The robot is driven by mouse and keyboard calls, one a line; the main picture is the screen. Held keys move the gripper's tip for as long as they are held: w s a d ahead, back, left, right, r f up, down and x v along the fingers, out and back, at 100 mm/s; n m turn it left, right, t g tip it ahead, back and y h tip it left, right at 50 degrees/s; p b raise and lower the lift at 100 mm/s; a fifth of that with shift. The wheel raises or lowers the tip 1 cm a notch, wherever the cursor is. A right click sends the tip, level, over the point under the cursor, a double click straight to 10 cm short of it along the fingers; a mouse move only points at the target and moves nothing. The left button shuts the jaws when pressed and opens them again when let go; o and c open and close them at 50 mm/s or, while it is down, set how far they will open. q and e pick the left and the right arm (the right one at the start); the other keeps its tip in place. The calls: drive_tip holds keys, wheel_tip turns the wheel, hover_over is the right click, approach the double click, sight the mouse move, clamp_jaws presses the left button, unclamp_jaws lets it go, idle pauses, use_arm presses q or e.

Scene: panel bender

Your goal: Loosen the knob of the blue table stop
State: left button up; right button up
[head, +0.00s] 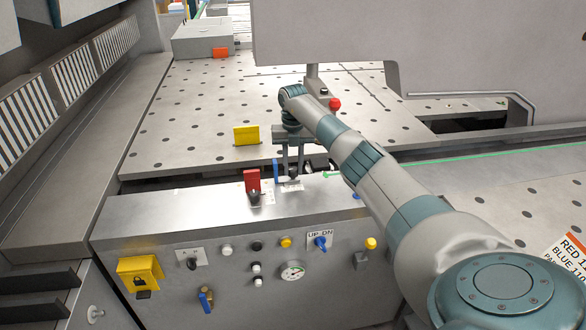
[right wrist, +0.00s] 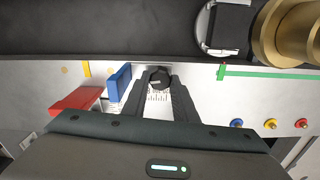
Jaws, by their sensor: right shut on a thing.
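The blue table stop (head: 275,170) stands upright on the top of the grey control console. In the right wrist view the blue stop (right wrist: 119,82) is just left of my gripper fingers. Its round black knob (right wrist: 158,76), with a pale pointer line, sits over a printed scale right of the blue plate. My right gripper (head: 293,168) points down at the console top and is shut on the black knob, one finger on each side. The knob (head: 293,175) is partly hidden between the fingers in the head view. My left gripper is not in view.
A red stop (head: 252,181) with its own black knob (head: 254,196) stands close on the left. A brass cylinder (right wrist: 290,30) is at upper right.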

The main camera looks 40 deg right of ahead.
drive_tip(key=n+b, duration=0.1)
drive_tip(key=n, duration=0.2)
drive_tip(key=shift+d+f+b, duration=0.1)
drive_tip(key=shift+b, duration=0.3)
drive_tip(key=n+b, duration=0.1)
drive_tip(key=n, duration=0.3)
drive_tip(key=shift+n+b, duration=0.4)
drive_tip(key=n+b, duration=0.1)
drive_tip(key=n, duration=0.3)
drive_tip(key=shift+n+b, duration=0.3)
drive_tip(key=shift+n, duration=1.9)
drive_tip(key=shift+r, duration=0.2)
drive_tip(key=o, duration=1)
drive_tip(key=shift+o, duration=0.2)
